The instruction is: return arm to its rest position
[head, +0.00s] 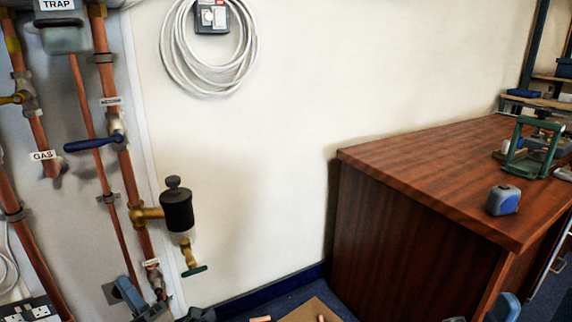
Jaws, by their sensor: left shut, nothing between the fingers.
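My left arm shows at the bottom left as blue and grey links, in front of the lower end of the copper pipes (106,160). My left gripper (198,314) is a dark shape at the bottom edge, cut off by the frame. It is shut and holds nothing. My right arm shows as a blue link at the bottom right, in front of the wooden bench (400,235). Only a sliver of my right gripper (455,319) shows at the bottom edge, and its fingers are hidden.
A black cylindrical fitting (177,210) with a brass valve juts from the pipes above my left gripper. A blue lever valve (90,143) sits higher. A tape measure (503,200) and a green vise (530,148) stand on the bench. A brown board (300,312) lies on the floor.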

